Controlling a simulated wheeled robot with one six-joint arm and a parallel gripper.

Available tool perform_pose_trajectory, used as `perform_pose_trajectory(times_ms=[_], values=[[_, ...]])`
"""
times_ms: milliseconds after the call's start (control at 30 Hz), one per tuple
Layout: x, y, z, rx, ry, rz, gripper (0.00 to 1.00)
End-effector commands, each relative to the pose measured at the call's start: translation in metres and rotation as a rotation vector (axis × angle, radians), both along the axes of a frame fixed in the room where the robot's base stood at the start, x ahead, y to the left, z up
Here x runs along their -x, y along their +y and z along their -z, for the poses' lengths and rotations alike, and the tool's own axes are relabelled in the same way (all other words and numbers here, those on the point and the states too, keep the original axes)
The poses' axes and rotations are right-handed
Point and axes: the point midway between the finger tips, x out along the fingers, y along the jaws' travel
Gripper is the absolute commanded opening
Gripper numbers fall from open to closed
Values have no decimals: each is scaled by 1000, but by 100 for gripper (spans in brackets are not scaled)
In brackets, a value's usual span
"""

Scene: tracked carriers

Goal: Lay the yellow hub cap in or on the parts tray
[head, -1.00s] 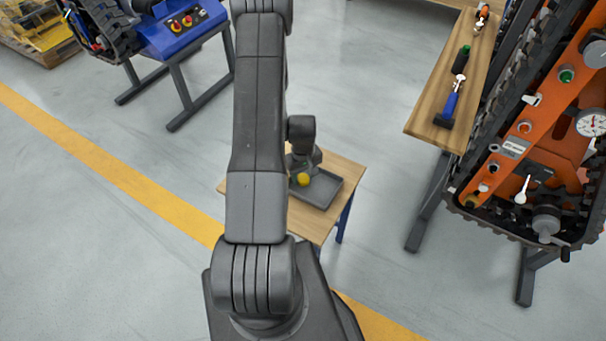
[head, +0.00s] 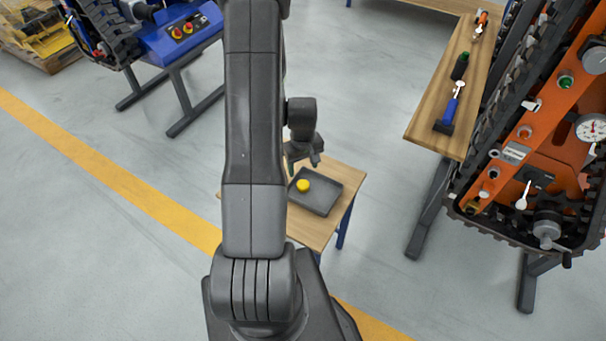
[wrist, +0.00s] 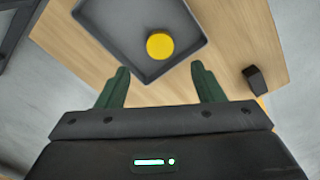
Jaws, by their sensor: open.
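The yellow hub cap (head: 303,186) lies inside the grey parts tray (head: 322,204), near its left side in the head view. In the wrist view the hub cap (wrist: 160,45) rests on the tray floor close to the near wall of the tray (wrist: 108,40). My gripper (head: 304,163) is above and behind the tray in the head view. In the wrist view its two green fingers (wrist: 160,88) are spread apart with nothing between them, and the hub cap is beyond their tips, apart from them.
The tray stands on a small wooden table (head: 318,235). A dark block (wrist: 256,79) sits on the tabletop in the wrist view. A wooden bench (head: 430,125) with a blue-handled hammer (head: 449,108) and an orange tracked carrier (head: 545,150) stand at right. The floor between is clear.

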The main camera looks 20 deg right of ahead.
Motion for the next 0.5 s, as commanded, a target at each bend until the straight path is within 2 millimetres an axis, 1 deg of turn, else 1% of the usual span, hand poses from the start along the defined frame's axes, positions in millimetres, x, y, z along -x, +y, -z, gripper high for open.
perform_pose_trajectory(times_ms=[33,100,233,333,500], values=[[-1,0,-9,1,-4,0,61],[-1,0,-18,2,-3,0,61],[-1,0,-33,1,-2,0,61],[0,0,-39,0,-1,0,61],[0,0,-44,0,0,0,61]])
